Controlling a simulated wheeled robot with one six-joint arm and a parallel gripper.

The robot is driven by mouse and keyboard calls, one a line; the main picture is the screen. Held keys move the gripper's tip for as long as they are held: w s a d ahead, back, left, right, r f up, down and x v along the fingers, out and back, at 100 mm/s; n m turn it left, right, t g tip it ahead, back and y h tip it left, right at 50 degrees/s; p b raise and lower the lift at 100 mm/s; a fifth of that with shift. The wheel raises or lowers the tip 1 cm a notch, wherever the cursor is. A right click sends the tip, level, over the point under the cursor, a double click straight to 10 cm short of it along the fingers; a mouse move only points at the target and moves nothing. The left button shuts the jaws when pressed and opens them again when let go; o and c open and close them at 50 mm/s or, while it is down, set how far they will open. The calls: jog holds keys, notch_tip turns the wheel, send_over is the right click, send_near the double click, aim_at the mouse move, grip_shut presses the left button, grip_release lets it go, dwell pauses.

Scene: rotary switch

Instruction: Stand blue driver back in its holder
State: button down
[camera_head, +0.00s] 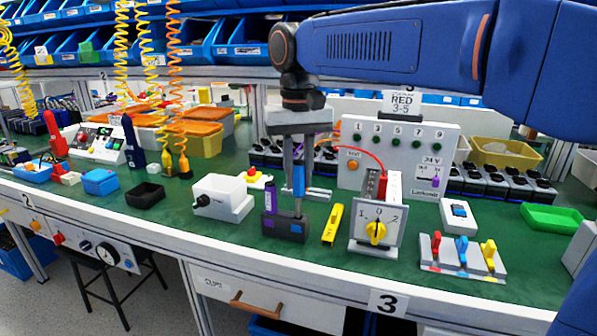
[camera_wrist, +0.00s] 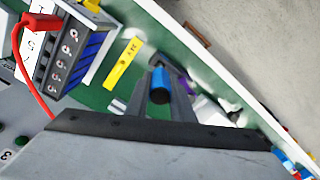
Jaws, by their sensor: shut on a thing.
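The blue driver (camera_head: 299,180) is upright, with its blue handle up and its grey shaft pointing down. My gripper (camera_head: 297,190) is shut on the handle. In the wrist view the blue handle (camera_wrist: 160,86) shows end-on between my fingers, which hide most of the holder.
A yellow tool (camera_head: 332,223) lies right of the holder. A rotary switch box (camera_head: 377,228) with a yellow knob stands further right. A white box (camera_head: 222,198) with a black knob is on the left. The bench's front edge (camera_head: 300,268) is close in front.

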aim_at(299, 198)
jog(key=shift+f, duration=3)
jog(key=c, duration=1.5)
grip_release()
jog(key=shift+o, duration=0.2)
notch_tip(299, 198, up, 17)
jog(key=shift+r, duration=0.2)
